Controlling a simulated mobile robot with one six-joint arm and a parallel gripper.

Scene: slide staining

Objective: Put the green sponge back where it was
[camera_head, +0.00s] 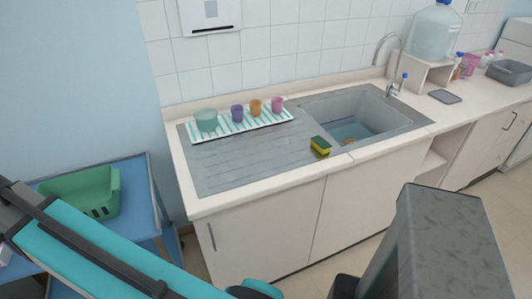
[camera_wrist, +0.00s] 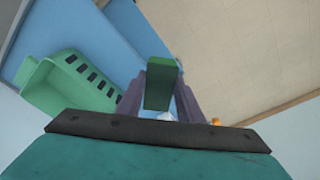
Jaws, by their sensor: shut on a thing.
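A green block, which looks like the green sponge (camera_wrist: 163,84), is held between the two purple-grey fingers of my gripper (camera_wrist: 160,90) in the wrist view. The fingers are shut on its sides, and its long side points away from the camera. Behind it are the edge of a blue surface (camera_wrist: 135,38) and the floor. The height above them is hard to tell. My gripper is not visible in the head view, where only my arm shows. A separate yellow-and-green sponge (camera_head: 320,146) lies on the counter at the sink's front left corner.
A green basket (camera_head: 104,210) stands on the blue cart (camera_head: 137,172) at the left; the basket also shows in the wrist view (camera_wrist: 55,77). A striped mat (camera_head: 232,128) with several cups lies on the drainboard (camera_head: 240,165), left of the sink (camera_head: 378,112). The drainboard's front is clear.

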